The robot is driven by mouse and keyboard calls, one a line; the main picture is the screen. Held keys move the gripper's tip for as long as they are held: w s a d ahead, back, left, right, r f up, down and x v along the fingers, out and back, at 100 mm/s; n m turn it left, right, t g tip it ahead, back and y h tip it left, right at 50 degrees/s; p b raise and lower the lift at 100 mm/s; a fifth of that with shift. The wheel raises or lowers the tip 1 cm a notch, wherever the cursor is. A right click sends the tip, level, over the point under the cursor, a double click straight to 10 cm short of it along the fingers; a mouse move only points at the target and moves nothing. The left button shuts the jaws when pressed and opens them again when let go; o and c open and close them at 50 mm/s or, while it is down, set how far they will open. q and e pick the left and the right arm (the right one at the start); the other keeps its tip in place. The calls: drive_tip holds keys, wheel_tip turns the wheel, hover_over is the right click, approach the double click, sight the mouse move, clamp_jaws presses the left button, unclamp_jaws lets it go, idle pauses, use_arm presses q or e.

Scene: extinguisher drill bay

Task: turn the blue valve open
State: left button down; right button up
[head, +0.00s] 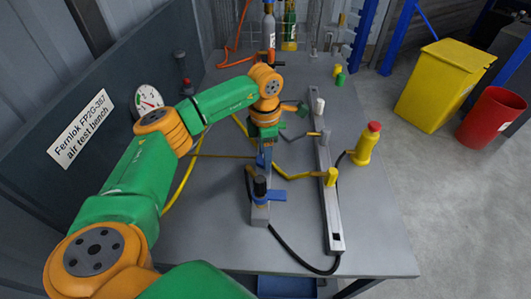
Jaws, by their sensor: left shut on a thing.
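The blue valve is a small grey block (260,213) with a black knob on top and blue parts around it, standing on the grey bench. A blue piece (273,195) sticks out to the right below the knob. My left gripper (264,156) reaches down from above, just behind the knob. It is shut on a blue part, which looks like the valve's handle. The fingers and wrist hide much of this part, so its exact angle is hard to tell. My right gripper is not in view.
A grey rail (332,215) with white, grey and yellow fittings runs along the right of the bench. A yellow bottle with a red cap (366,145) stands beside it. Hoses cross the bench. A gauge (148,99) is on the back panel. Yellow (440,85) and red (492,117) bins stand right.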

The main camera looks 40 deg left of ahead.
use_arm(q)
drive_tip(key=shift+c, duration=1.5)
unclamp_jaws()
wheel_tip(320, 180, up, 7)
drive_tip(key=shift+f+b, duration=0.15)
drive_tip(key=shift+b, duration=0.3)
drive_tip(key=shift+r, duration=0.2)
drive_tip(key=shift+a, duration=0.1)
